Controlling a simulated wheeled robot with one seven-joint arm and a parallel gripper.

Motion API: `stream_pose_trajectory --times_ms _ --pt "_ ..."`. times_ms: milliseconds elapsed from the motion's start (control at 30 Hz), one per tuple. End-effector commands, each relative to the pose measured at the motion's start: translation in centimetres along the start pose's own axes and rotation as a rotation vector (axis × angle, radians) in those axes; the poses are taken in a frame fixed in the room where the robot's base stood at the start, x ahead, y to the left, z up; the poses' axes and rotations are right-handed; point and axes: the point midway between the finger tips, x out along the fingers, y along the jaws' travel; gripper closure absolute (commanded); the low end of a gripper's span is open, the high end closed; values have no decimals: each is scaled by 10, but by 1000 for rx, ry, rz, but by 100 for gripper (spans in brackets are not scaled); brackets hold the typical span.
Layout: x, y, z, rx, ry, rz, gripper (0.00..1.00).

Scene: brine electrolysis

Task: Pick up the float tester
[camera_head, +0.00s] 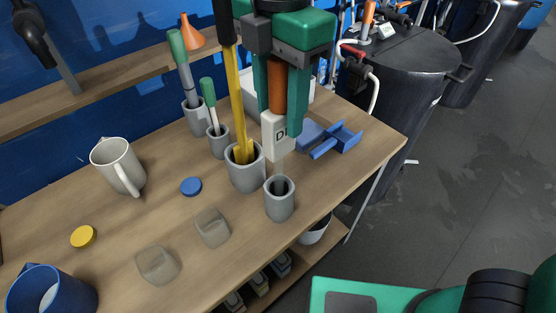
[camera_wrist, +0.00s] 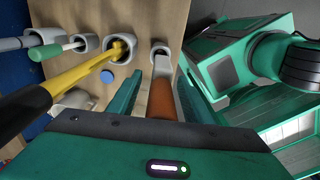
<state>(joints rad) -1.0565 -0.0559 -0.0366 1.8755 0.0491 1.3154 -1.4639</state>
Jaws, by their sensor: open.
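The float tester appears to be the tool with an orange handle and a pale body (camera_head: 276,148) marked with dark letters. It stands upright, its thin lower stem reaching into the front grey cup (camera_head: 280,205). My gripper (camera_head: 279,118) is open, pointing down over it. Its two green fingers stand on either side of the orange handle. In the wrist view the orange handle (camera_wrist: 161,100) lies between the open fingers (camera_wrist: 158,80). I cannot tell whether either finger touches it.
A yellow tool with a black grip (camera_head: 239,95) stands close left in another grey cup (camera_head: 246,178). Two green-handled tools (camera_head: 178,50) (camera_head: 208,92) stand behind. A blue holder (camera_head: 330,138) lies right. A mug (camera_head: 118,165) and blue cap (camera_head: 190,187) are left.

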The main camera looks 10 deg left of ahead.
Motion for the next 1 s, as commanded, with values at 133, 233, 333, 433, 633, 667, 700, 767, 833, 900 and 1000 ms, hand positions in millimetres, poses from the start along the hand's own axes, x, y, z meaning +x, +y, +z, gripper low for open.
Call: stream_pose_trajectory --times_ms 133,233,333,433,633,667,700,767,833,900,1000 --pt "5 0 0 1 0 0 55" --pt "5 0 0 1 0 1 55" --pt "5 0 0 1 0 1 64" --pt "5 0 0 1 0 1 88" --pt "4 0 0 1 0 1 100" --pt "4 0 0 1 0 1 100" --pt "4 0 0 1 0 1 100" --pt "4 0 0 1 0 1 100" --pt "3 0 0 1 0 2 100" --pt "1 0 0 1 0 2 100" --pt "-6 1 0 1 1 3 100"
